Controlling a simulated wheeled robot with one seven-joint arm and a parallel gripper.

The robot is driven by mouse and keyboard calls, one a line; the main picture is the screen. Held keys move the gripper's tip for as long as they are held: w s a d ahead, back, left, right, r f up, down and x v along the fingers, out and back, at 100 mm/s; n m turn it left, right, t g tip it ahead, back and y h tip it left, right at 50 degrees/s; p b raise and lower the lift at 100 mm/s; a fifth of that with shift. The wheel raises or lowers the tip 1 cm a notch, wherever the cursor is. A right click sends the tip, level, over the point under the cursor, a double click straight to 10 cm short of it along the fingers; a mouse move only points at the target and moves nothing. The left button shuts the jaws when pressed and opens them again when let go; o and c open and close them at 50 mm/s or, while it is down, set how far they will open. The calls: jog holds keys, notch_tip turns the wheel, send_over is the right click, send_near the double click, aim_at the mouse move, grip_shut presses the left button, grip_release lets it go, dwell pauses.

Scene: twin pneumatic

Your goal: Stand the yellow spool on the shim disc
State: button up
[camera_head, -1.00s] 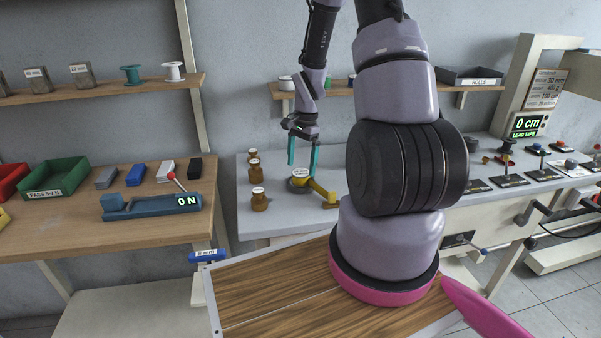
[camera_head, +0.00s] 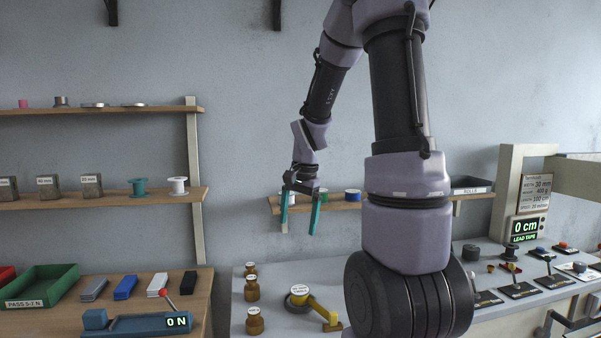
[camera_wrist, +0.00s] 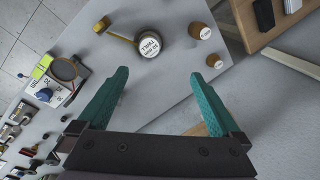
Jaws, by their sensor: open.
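A yellow round piece with a white label (camera_head: 300,289) stands on the grey bench, at or over a dark grey disc, with a yellow bar reaching to the lower right. In the wrist view its white label (camera_wrist: 148,41) shows in a dark ring. I cannot tell for sure whether these are the yellow spool and the shim disc. My gripper (camera_head: 299,228) is open and empty, well above the piece and in front of the wall shelf. In the wrist view its teal fingers (camera_wrist: 160,76) are spread wide with nothing between them.
Brown bottles (camera_head: 254,321) stand left of the yellow piece. Small spools, one blue-banded (camera_head: 352,195), stand on the shelf behind my gripper. A green spool (camera_head: 138,188) and a white spool (camera_head: 178,186) stand on the left shelf; flat metal discs (camera_head: 92,105) lie above.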

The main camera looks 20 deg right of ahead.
jog(key=s+a+r+n+t, duration=0.2)
jog(key=s+a+r+n, duration=0.1)
jog(key=s+r, duration=0.5)
jog(key=s+a+r+n+t+y, duration=0.1)
jog(key=s+a+r+n+t, duration=0.2)
jog(key=s+r, duration=0.5)
jog(key=shift+r+n+t, duration=0.3)
jog(key=shift+r+n, duration=0.1)
jog(key=shift+r, duration=0.1)
